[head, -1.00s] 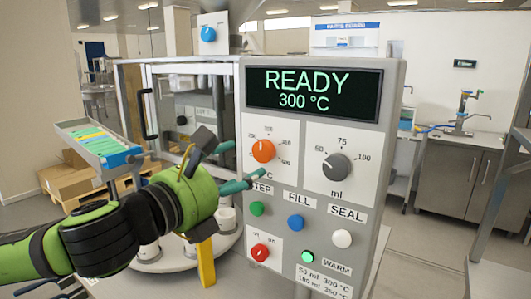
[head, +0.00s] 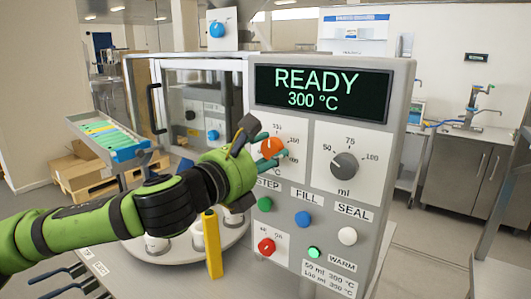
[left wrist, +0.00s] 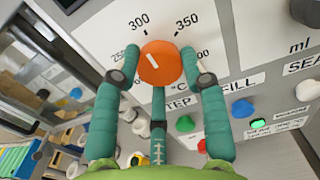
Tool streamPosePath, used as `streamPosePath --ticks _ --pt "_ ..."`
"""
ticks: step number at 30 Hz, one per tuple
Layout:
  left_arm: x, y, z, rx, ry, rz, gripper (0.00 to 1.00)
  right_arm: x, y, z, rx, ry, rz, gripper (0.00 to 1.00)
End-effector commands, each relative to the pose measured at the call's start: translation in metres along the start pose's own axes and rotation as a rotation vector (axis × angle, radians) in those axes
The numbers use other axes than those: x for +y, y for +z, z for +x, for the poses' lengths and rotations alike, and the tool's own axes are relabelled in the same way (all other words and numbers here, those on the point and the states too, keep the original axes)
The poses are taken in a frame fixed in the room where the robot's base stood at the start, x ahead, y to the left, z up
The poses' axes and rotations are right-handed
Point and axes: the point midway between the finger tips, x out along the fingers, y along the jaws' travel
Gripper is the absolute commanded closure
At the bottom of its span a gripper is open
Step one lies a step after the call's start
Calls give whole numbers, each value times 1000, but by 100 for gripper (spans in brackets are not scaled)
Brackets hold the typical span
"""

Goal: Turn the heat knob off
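The orange heat knob (head: 272,148) is on the grey machine panel, below the display. It also shows in the left wrist view (left wrist: 160,64), its white mark pointing up-left toward 300. My left gripper (head: 268,151) is at the knob, its teal fingers spread on either side of it. In the left wrist view the fingertips (left wrist: 160,52) flank the knob closely; I cannot tell whether they touch it. The display (head: 318,92) reads READY 300 °C. Part of the knob's scale is hidden behind the fingers. My right gripper is not in view.
A grey ml knob (head: 344,166) sits right of the heat knob. Green (head: 265,204), blue (head: 303,219) and white (head: 347,236) buttons and a red knob (head: 266,246) lie below. The WARM lamp (head: 314,252) glows green. A yellow post (head: 212,245) stands under my arm.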

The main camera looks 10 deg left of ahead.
Motion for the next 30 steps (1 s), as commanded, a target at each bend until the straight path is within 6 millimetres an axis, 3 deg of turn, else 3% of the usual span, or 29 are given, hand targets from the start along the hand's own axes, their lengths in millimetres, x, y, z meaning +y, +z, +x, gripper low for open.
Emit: streamPosePath --ticks 16,30 --pt "-1 -4 1 10 0 -77 91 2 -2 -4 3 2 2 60" --pt "-2 -4 1 14 1 -466 91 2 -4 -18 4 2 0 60"
